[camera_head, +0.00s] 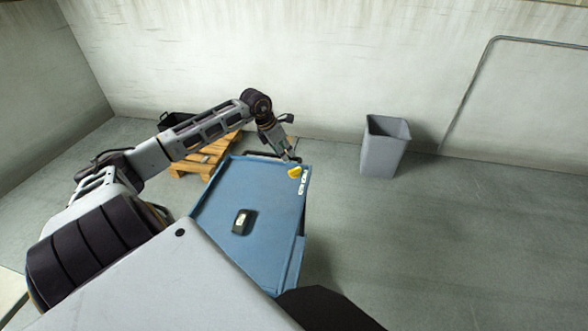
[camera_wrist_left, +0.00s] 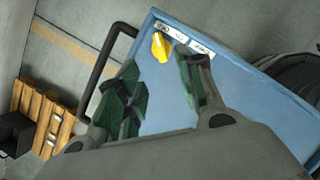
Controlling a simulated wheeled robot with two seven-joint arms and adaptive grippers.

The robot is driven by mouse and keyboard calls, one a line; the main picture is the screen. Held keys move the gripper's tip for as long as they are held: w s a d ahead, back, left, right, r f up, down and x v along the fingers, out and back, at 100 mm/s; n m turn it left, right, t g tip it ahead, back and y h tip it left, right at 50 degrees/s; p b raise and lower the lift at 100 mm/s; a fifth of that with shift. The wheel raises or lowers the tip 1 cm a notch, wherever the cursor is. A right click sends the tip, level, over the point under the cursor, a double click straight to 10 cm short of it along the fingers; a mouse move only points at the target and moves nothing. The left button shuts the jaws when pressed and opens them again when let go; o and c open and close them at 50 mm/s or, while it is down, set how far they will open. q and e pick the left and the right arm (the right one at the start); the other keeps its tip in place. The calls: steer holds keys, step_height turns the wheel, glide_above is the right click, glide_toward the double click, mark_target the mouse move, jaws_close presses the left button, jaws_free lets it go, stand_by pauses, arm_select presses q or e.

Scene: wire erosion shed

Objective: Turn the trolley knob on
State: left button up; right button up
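The yellow trolley knob (camera_head: 294,172) sits at the far right corner of the blue trolley top (camera_head: 215,205), beside a strip of white labels (camera_head: 303,184). In the left wrist view the knob (camera_wrist_left: 160,46) shows just beyond and between the fingertips, next to the labels (camera_wrist_left: 201,50), whose text is too small to read surely. My left gripper (camera_head: 290,155) is at the trolley's far edge, close to the knob. In the left wrist view its fingers (camera_wrist_left: 157,58) are spread apart with nothing between them. Whether a finger touches the knob cannot be told. My right gripper is not in view.
A small dark device (camera_head: 243,222) lies on the trolley top. A black handle (camera_wrist_left: 97,80) stands out from the trolley edge near my left fingers. A wooden pallet (camera_head: 205,158) lies behind the trolley, and a grey bin (camera_head: 383,148) stands by the wall. The floor at right is clear.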

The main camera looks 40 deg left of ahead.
mark_target(295, 169)
arm_select(q)
steer(key=b+x, duration=0.1)
steer(key=x, duration=0.9)
steer(key=shift+w+d+f, duration=0.1)
steer(key=shift+w+f, duration=0.05)
steer(key=shift+f, duration=0.05)
steer(key=shift+x, duration=0.75)
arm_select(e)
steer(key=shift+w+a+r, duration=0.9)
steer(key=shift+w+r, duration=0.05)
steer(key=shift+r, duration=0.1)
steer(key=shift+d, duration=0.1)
arm_select(q)
steer(key=shift+c, duration=0.8)
jaws_close()
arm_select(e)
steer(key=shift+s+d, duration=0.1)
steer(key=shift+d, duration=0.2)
